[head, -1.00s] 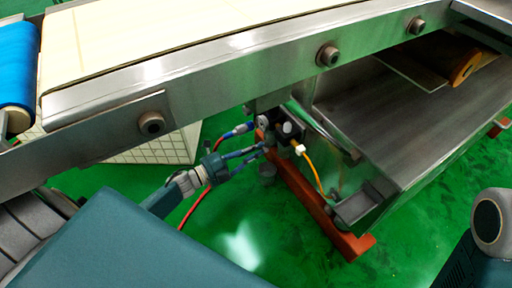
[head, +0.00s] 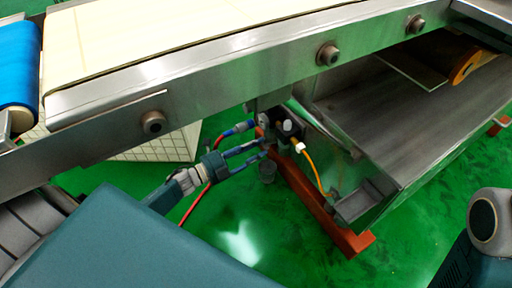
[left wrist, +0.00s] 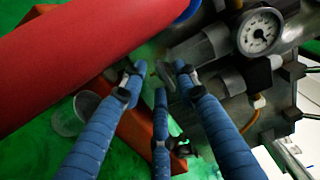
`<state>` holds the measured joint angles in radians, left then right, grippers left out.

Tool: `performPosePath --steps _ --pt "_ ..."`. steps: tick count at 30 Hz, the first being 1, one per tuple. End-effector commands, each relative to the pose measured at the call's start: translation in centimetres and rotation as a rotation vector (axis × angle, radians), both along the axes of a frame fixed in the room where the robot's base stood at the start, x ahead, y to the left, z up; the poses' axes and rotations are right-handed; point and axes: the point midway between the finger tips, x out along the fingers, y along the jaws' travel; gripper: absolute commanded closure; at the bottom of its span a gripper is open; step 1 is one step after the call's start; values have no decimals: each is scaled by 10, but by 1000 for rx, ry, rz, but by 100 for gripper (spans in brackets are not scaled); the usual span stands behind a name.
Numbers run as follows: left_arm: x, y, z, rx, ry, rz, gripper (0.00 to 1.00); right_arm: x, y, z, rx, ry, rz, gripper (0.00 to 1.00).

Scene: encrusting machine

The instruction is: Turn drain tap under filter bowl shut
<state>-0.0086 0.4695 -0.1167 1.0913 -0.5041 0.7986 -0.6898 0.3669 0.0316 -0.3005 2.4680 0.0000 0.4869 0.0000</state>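In the left wrist view a grey, semi-clear filter bowl (left wrist: 198,50) lies beside the pressure gauge (left wrist: 259,32). A small grey piece at the bowl's lower end, apparently the drain tap (left wrist: 165,72), sits between my fingertips. My left gripper (left wrist: 157,82) has three blue fingers spread around that piece, with gaps showing; I cannot make out firm contact. In the head view my left gripper (head: 265,148) reaches from the left to the air unit (head: 287,127) under the conveyor, and the fingers hide the tap. My right gripper is not in view.
A red hose (left wrist: 85,60) crosses close to the fingers in the wrist view. A clear cup (head: 267,172) stands below the unit, beside an orange frame beam (head: 320,208). A yellow tube (head: 314,172) hangs right. The conveyor's steel rail (head: 230,85) runs overhead.

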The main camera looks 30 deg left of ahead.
Motion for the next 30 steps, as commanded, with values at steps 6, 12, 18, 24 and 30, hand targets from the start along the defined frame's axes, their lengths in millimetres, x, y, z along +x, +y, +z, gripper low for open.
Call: performPosePath --steps 6,12,18,24,30 --pt "-7 4 0 1 0 0 70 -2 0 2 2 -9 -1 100" --pt "-39 23 -1 3 3 1 70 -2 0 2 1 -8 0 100" --pt "-75 44 -1 2 3 0 70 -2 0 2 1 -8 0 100" --pt "-98 58 0 1 1 1 70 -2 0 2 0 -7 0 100" --pt "-104 61 0 1 0 1 70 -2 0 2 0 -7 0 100"
